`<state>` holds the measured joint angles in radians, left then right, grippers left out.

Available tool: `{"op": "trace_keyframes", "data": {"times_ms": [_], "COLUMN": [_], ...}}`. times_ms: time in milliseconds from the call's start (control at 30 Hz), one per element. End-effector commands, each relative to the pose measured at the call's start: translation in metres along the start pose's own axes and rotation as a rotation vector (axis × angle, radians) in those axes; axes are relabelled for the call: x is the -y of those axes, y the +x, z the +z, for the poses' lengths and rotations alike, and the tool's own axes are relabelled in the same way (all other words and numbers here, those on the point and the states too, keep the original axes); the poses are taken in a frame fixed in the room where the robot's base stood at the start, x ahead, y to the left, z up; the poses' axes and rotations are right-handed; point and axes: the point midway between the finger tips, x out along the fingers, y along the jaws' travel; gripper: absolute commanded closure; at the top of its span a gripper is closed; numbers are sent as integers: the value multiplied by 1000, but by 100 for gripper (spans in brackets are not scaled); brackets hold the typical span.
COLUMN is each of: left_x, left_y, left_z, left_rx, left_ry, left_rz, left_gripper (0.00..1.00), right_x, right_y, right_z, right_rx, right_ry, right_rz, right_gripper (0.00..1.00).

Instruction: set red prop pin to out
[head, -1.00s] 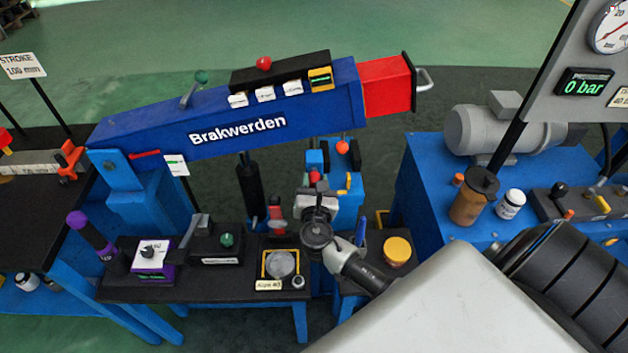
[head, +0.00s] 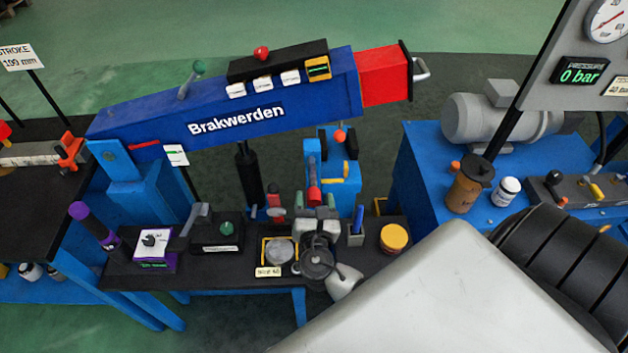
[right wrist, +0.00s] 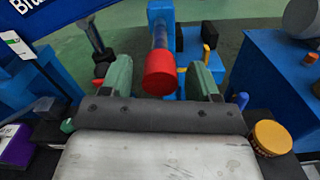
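The red prop pin (head: 314,194) shows as a red cylinder on the near end of a shaft at the blue stand (head: 345,185) under the crane boom. It also shows in the right wrist view (right wrist: 160,73), pointing toward me. My right gripper (head: 315,200) faces it. In the right wrist view its two green fingers (right wrist: 160,66) are open, one on each side of the red pin. A small gap shows on both sides, so I see no contact. How deep the pin sits between the fingers is hard to tell. My left gripper is not in view.
The blue "Brakwerden" boom (head: 240,115) with a red end (head: 385,77) spans above. A black bench (head: 235,265) holds a round grey part, a yellow-lidded jar (head: 394,238) and a blue-handled tool (head: 357,222). The blue pump table (head: 430,180) stands to the right.

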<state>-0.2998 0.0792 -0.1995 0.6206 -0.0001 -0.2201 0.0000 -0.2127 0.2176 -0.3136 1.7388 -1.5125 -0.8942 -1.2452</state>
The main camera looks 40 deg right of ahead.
Motion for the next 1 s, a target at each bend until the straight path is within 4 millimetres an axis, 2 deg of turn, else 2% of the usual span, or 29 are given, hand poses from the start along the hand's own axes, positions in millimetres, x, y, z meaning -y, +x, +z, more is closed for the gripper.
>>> {"op": "trace_keyframes", "data": {"times_ms": [267, 367, 700, 833, 1000], "left_x": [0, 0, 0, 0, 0], "left_y": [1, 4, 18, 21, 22], "left_z": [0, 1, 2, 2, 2], "left_rx": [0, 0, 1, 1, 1], "left_ry": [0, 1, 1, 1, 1], "left_rz": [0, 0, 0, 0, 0], "left_gripper": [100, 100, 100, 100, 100], "right_x": [0, 0, 1, 0, 0], "right_y": [-4, -16, -83, -100, -109], "right_z": [0, -1, -2, -1, 0], "right_rx": [2, 0, -1, 0, 1], "right_ry": [1, 1, 1, 0, 0], "right_rz": [0, 0, -1, 0, -1], "right_gripper": [39, 39, 39, 39, 39]}}
